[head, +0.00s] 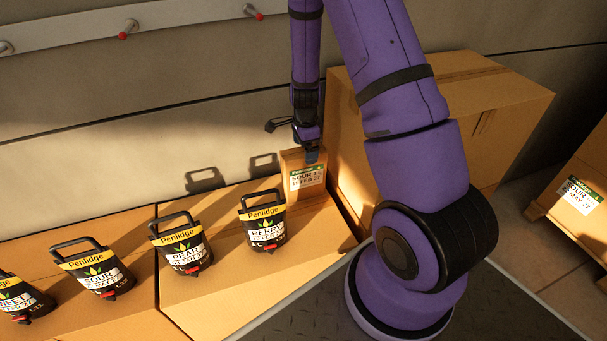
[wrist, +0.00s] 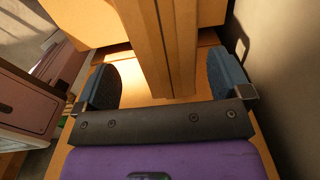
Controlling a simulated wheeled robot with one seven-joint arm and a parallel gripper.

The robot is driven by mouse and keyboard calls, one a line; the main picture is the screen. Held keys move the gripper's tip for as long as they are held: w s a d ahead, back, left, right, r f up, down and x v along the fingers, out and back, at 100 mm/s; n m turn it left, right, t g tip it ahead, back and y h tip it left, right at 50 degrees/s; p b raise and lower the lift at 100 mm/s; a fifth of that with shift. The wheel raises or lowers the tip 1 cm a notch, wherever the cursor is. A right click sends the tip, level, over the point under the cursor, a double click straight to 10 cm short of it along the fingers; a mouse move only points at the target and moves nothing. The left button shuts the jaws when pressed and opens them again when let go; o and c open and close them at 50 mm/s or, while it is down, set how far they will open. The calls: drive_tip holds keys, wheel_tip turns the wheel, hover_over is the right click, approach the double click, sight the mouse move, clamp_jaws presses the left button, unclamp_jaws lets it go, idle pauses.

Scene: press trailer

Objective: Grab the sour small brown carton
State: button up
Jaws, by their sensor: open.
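The small brown carton (head: 303,178) stands upright on a large cardboard box, near the wall, with a white and green label that reads "SOUR". In the wrist view the carton (wrist: 165,50) rises between my two fingers, with a gap on each side. My gripper (head: 312,155) is above and at the carton's top in the head view, pointing down. In the wrist view my gripper (wrist: 168,82) has its blue finger pads wide apart. It is open and holds nothing. The carton's lower part is out of sight in the wrist view.
A tall cardboard box (head: 480,110) stands close on the right. The wall (head: 130,130) is just behind.

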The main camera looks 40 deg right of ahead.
sight(303, 174)
drive_tip(key=shift+w+f, duration=0.2)
drive_tip(key=shift+f, duration=1.35)
drive_tip(key=shift+w+f, duration=0.2)
drive_tip(key=shift+f, duration=1.3)
clamp_jaws()
